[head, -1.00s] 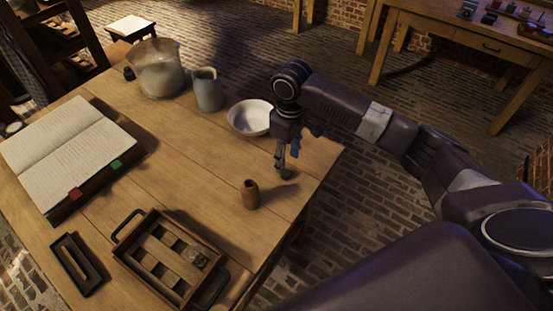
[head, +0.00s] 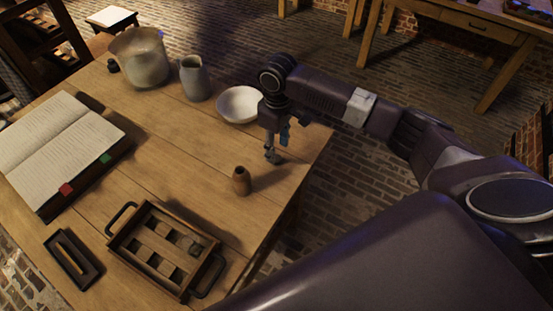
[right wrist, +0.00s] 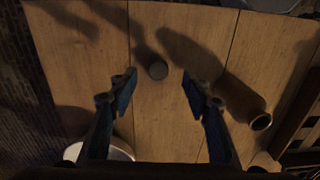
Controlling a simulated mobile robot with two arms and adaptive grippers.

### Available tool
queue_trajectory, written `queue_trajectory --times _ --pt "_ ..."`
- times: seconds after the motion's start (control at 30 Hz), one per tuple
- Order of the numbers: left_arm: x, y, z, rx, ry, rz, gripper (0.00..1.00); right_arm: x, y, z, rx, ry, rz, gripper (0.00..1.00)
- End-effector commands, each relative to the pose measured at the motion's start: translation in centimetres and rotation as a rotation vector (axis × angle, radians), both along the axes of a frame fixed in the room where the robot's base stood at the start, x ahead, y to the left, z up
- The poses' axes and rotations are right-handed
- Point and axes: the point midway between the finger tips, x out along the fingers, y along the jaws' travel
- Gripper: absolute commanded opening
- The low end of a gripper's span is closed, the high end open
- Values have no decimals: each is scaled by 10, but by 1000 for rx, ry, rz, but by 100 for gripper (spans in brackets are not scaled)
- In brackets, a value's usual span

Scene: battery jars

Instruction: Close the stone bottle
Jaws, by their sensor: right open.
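A small brown bottle (head: 241,181), which I take for the stone bottle, stands upright on the wooden table, its dark mouth uncovered. In the right wrist view the bottle (right wrist: 242,100) is to the right of the fingers, apart from them. My right gripper (head: 272,157) points down over the table, to the right of the bottle. In the right wrist view its blue fingers (right wrist: 156,84) are spread. A small dark round piece (right wrist: 157,70), possibly a stopper, shows between and slightly beyond the fingertips; I cannot tell if it is touched. My left gripper is out of view.
A white bowl (head: 239,104) stands close behind my right gripper. A grey jug (head: 195,80) and a large jar (head: 140,60) stand further back. A slotted wooden tray (head: 120,245), a small dark tray (head: 72,258) and an open book (head: 55,140) lie to the left.

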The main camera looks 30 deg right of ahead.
Motion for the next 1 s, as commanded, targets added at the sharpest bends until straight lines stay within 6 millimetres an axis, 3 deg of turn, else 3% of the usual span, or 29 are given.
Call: queue_trajectory --times 0.33,0.77,1.0 --pt "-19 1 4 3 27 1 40 4 0 -46 -1 4 0 44" --pt "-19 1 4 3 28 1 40 4 0 -51 -1 0 0 44" --pt "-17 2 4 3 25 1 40 5 0 -51 -1 0 0 18"
